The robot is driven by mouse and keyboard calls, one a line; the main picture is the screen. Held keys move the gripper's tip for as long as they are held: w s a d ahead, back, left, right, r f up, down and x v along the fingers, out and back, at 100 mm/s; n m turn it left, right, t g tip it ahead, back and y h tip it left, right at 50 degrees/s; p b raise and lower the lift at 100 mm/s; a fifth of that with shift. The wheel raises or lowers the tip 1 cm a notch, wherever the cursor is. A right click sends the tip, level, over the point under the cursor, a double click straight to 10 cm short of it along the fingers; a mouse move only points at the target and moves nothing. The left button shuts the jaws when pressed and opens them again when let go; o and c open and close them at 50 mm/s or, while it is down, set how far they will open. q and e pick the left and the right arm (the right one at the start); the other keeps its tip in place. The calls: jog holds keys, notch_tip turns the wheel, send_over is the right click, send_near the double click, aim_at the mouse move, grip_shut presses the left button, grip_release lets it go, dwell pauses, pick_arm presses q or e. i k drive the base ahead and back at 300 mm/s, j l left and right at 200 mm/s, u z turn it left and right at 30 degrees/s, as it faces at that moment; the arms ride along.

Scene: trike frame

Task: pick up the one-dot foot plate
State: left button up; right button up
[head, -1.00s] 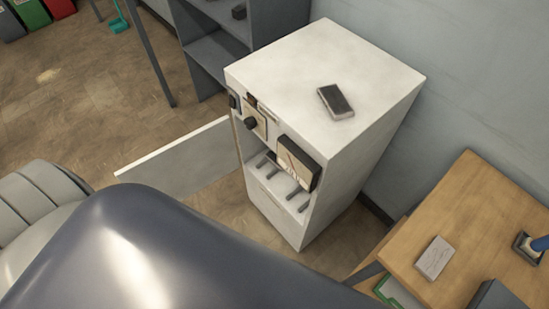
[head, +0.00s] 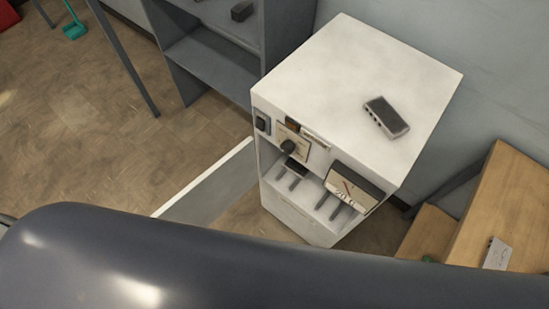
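I cannot pick out a foot plate with one dot for sure. A small dark block (head: 386,117) with a pale edge and small dark spots along its side lies on top of the white cabinet (head: 345,60). A thin pale plate (head: 497,254) with faint marks lies on the wooden bench at the right; its marks are too small to read. Neither of my grippers shows. A large dark rounded part, likely my own arm, fills the bottom of the view and hides what is below.
A grey shelf unit (head: 212,66) stands behind. The wooden bench (head: 515,195) is at right.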

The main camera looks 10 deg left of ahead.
aim_at(290, 164)
jog(key=k+u, duration=0.25)
jog(key=u, duration=0.15)
jog(key=k+j+u, duration=0.2)
jog(key=u, duration=0.25)
jog(key=k+j+u, duration=0.2)
jog(key=u, duration=0.2)
jog(key=k+j, duration=0.05)
jog(key=k, duration=0.05)
